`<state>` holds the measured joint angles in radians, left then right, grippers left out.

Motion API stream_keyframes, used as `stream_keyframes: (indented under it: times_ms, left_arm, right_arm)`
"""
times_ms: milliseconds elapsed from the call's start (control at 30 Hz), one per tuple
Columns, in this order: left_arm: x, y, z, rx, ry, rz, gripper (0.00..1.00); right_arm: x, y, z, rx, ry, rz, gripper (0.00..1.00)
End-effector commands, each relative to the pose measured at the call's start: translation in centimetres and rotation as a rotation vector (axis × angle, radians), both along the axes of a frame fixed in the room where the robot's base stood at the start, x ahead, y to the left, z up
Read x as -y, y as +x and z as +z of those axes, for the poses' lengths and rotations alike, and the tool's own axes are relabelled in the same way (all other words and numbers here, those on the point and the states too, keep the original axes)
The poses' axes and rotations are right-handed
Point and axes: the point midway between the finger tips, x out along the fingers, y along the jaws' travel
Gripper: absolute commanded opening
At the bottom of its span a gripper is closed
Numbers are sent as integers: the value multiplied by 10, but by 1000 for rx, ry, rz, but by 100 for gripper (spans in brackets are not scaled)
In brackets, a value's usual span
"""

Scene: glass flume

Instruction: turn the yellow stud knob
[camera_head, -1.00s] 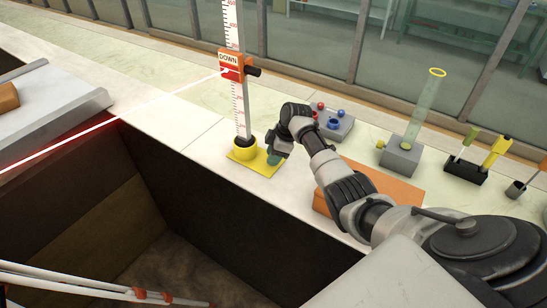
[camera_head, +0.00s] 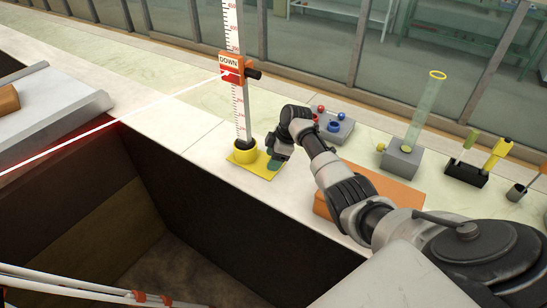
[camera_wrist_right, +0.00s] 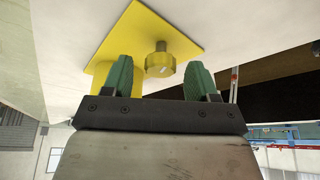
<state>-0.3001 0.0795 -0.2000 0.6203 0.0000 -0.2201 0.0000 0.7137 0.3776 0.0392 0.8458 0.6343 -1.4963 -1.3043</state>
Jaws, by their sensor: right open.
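The yellow stud knob (camera_wrist_right: 160,61) shows in the right wrist view as a short ribbed cylinder standing on a yellow base plate (camera_wrist_right: 178,32). My right gripper (camera_wrist_right: 159,70) is open, with one green finger on each side of the knob and gaps visible on both sides. In the head view the right gripper (camera_head: 275,164) points down at the right part of the yellow plate (camera_head: 240,160); the knob is hidden there. A yellow collar (camera_head: 246,151) on the plate holds an upright white scale post (camera_head: 239,118). My left gripper is not in view.
An orange DOWN slider (camera_head: 231,66) sits on the post, by a red beam. A dark pit (camera_head: 235,215) lies in front of the ledge. Right of the gripper stand a grey box with coloured knobs (camera_head: 335,128), an orange block (camera_head: 392,188) and a cylinder stand (camera_head: 402,160).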

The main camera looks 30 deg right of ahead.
Motion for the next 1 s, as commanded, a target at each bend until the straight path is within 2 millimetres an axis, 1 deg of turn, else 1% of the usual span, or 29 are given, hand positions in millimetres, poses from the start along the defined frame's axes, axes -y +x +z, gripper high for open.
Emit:
stream_keyframes:
  times_ms: [67, 167, 400, 500, 600, 767, 1000]
  left_arm:
    - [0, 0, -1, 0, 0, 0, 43]
    - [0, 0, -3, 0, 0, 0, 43]
    - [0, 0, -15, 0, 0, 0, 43]
    - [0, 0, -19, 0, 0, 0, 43]
    - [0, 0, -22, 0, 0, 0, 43]
    - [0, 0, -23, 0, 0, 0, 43]
    - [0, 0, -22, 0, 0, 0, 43]
  right_arm:
    - [2, -1, 4, 1, 0, 0, 58]
    - [7, -3, 15, 4, -1, -1, 58]
    - [23, -12, 59, 5, -3, -1, 58]
    - [28, -17, 76, 4, -4, 0, 58]
    - [32, -19, 88, 3, -2, -2, 58]
    - [35, -21, 98, 1, 0, 0, 58]
    - [35, -21, 100, 0, 0, 0, 58]
